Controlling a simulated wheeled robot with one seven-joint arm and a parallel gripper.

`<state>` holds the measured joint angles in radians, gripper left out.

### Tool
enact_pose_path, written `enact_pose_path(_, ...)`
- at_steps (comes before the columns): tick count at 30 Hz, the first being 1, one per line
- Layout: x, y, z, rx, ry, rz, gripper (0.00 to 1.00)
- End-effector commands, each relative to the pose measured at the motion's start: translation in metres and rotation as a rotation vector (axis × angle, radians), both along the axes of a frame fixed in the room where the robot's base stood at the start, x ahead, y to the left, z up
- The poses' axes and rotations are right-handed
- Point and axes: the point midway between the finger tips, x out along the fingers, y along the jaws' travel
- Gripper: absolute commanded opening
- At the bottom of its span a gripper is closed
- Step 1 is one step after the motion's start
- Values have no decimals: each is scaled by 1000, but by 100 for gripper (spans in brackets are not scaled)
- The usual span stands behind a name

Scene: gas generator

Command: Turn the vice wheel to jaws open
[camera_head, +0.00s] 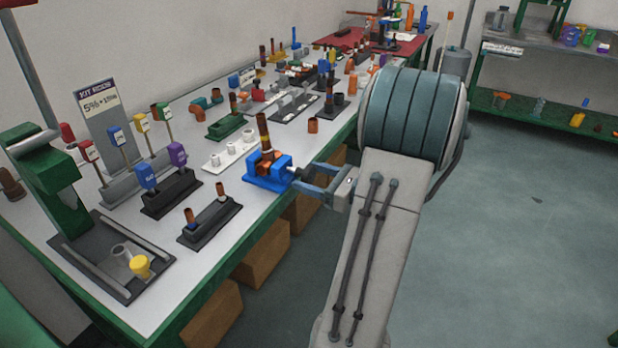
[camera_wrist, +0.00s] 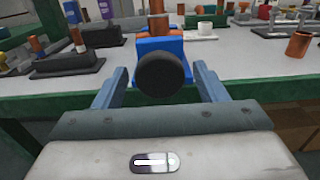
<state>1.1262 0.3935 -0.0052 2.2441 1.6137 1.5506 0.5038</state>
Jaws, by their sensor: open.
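A blue vice (camera_head: 267,177) stands at the front edge of the bench, with a brown upright pipe (camera_head: 263,132) in it. It also shows in the wrist view (camera_wrist: 160,45), where its dark round wheel (camera_wrist: 161,73) faces me. My gripper (camera_head: 306,173) is open in front of the vice. In the wrist view my gripper (camera_wrist: 160,78) has one finger on each side of the wheel, with visible gaps, so the fingers look apart from it. I cannot tell how far the vice jaws are open.
A black block with pipe pieces (camera_head: 210,222) stands left of the vice, and a white holder (camera_head: 229,149) is behind it. A loose brown fitting (camera_wrist: 299,45) lies to the right. Cardboard boxes (camera_head: 262,256) sit under the bench.

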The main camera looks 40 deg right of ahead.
Motion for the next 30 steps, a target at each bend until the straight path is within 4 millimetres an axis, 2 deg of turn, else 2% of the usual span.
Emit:
enact_pose_path(4, 8, 3, 0, 0, 1, 0, 66)
enact_pose_path(12, 9, 4, 0, 0, 1, 0, 66)
enact_pose_path(13, 9, 4, 0, 0, 1, 0, 60)
enact_pose_path(17, 9, 4, 0, 0, 1, 0, 24)
enact_pose_path(18, 9, 4, 0, 0, 1, 0, 22)
enact_pose_path(30, 9, 4, -2, -65, -26, 0, 22)
